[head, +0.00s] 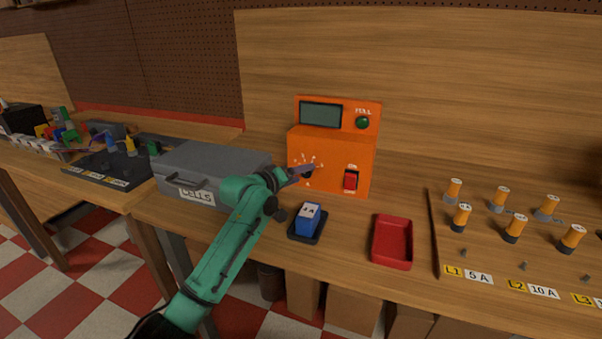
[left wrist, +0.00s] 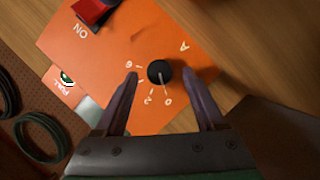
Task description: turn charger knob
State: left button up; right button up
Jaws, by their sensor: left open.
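The orange charger (head: 335,150) stands on the bench, with a dark screen, a green lamp and a red switch. Its black knob (left wrist: 160,72) has a light pointer line and a numbered dial around it. The knob is mostly hidden behind my gripper in the head view. My left gripper (head: 300,173) is at the charger's front face. In the left wrist view, its two fingers (left wrist: 159,85) are open, one on each side of the knob, with a visible gap on both sides. My right gripper does not show.
A grey cells case (head: 212,160) stands left of the charger. A blue battery on a black cradle (head: 307,222) and a red tray (head: 392,242) lie in front. Several orange cylinders (head: 515,228) stand at the right. Bench between tray and charger is clear.

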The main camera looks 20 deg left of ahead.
pick_arm(q)
jog(key=shift+w+d+f, duration=0.1)
jog(key=shift+w, duration=0.2)
grip_shut()
